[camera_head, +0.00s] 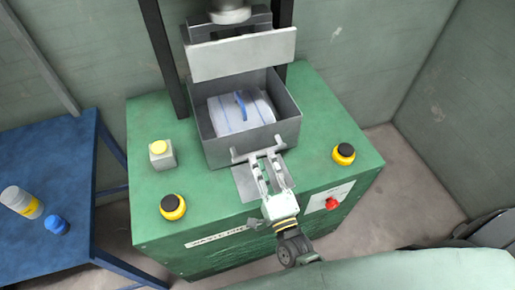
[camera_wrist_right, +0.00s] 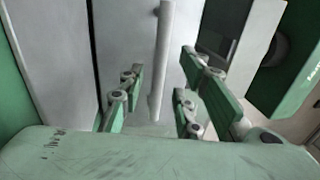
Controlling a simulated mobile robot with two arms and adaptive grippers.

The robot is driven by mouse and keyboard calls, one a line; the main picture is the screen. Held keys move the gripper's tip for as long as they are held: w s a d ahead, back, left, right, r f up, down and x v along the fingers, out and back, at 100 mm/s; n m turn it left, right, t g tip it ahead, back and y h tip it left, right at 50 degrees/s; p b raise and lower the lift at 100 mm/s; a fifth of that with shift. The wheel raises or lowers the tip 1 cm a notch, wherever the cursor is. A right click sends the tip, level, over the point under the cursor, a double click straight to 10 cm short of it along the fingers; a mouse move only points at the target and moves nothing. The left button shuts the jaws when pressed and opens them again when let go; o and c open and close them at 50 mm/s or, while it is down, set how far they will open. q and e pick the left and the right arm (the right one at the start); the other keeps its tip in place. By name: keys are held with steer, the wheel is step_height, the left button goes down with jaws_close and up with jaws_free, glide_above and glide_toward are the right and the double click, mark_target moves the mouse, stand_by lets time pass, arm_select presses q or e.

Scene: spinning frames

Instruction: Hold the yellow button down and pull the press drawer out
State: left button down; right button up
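The yellow button (camera_head: 158,147) sits on a small grey box at the left of the green press; nothing touches it. The press drawer (camera_head: 205,135) is a grey open-topped box holding a white bundle with blue stripes (camera_head: 232,112). Its bar handle (camera_head: 237,154) is on the front side. My right gripper (camera_head: 260,162) is at the handle, fingers pointing to the drawer. In the right wrist view, the bar (camera_wrist_right: 163,45) lies between the open fingers (camera_wrist_right: 162,64), with visible gaps on both sides. My left gripper is not in view.
Two yellow-and-black knobs (camera_head: 173,207) (camera_head: 344,153) and a red knob (camera_head: 332,203) are on the press. A pale plate (camera_head: 243,54) stands above the drawer's back. A blue table (camera_head: 50,165) at the left holds a white bottle (camera_head: 20,201) and a blue item (camera_head: 56,224).

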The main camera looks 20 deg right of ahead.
mark_target(258, 153)
steer(key=w, duration=0.4)
steer(key=shift+w+r+p, duration=0.2)
steer(key=shift+r+p, duration=0.1)
steer(key=shift+p, duration=0.1)
jaws_close()
